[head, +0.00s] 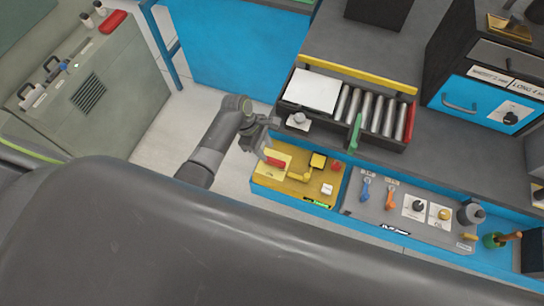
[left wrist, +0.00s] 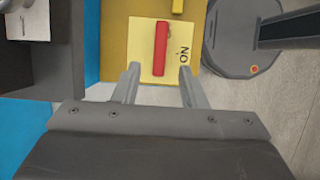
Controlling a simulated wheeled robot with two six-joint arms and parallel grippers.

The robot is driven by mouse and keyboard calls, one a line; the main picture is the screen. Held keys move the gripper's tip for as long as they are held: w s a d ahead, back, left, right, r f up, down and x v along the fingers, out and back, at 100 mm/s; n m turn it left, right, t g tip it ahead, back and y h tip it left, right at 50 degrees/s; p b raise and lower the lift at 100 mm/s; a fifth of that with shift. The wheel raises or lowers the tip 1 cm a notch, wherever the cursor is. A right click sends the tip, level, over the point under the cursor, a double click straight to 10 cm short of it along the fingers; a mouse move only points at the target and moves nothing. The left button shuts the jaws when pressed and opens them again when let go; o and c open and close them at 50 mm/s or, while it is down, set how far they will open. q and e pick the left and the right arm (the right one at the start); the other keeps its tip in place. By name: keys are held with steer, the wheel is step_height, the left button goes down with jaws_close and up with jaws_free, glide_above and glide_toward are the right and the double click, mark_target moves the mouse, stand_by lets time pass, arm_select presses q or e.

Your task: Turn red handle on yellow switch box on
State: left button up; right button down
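The yellow switch box (head: 309,190) sits at the left end of the blue-edged bench in the head view. Its red handle (head: 276,162) is near the left end of the box, partly hidden by my gripper. In the left wrist view the red handle (left wrist: 160,48) lies lengthwise on a pale plate (left wrist: 178,72), with an "ON" label (left wrist: 184,55) to its right. My left gripper (left wrist: 159,72) is open. Its fingers stand apart on either side of the handle's lower end in the picture, with no contact visible. My right gripper is not in view.
A grey panel (head: 380,218) with blue and orange levers and knobs adjoins the box on the right. Behind stands a tray of metal cylinders (head: 370,110) with a green handle (head: 355,133). Floor (head: 170,150) is clear to the left.

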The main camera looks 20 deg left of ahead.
mark_target(273, 160)
arm_select(q)
steer(key=shift+x, duration=3.15)
jaws_close()
